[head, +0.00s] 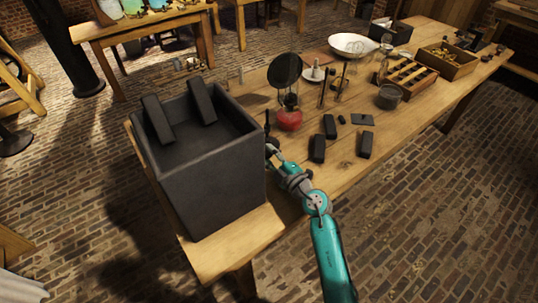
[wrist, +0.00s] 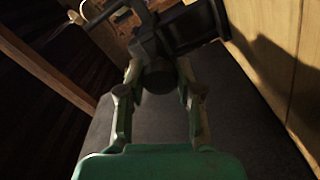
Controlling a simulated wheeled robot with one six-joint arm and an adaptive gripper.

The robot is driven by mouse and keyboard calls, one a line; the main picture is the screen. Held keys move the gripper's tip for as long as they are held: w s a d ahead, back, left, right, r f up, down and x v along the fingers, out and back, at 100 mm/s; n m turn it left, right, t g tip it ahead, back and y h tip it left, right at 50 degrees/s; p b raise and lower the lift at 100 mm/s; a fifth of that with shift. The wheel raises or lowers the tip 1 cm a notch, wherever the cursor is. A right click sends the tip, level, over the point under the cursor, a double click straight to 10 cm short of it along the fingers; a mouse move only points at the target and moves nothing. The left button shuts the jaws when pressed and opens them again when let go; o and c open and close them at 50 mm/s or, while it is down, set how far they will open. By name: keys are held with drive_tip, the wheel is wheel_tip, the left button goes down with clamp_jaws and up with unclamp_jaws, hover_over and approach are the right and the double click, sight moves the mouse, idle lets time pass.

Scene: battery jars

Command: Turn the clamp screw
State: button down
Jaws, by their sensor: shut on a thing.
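My gripper (wrist: 160,80) has its two fingers on either side of a dark round knob (wrist: 158,76), which looks like the clamp screw's end, and is shut on it. A dark clamp body (wrist: 185,28) lies just beyond the knob in the wrist view. In the head view my gripper (head: 272,150) is at the right side of the large dark open box (head: 205,185), by the table edge. A small dark upright part (head: 267,124) shows just above it, perhaps the clamp. The screw itself is too small to make out there.
The wooden table (head: 235,245) carries several dark blocks (head: 317,148) right of my gripper. A red round object (head: 290,119) and a dark disc (head: 285,70) stand behind it. Two dark slabs (head: 158,118) lean in the box. Wooden trays (head: 447,62) are farther back.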

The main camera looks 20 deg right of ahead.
drive_tip(key=shift+m, duration=1)
drive_tip(key=c, duration=0.7)
unclamp_jaws()
drive_tip(key=shift+c, duration=0.2)
drive_tip(key=v, duration=1.2)
drive_tip(key=shift+s, duration=0.1)
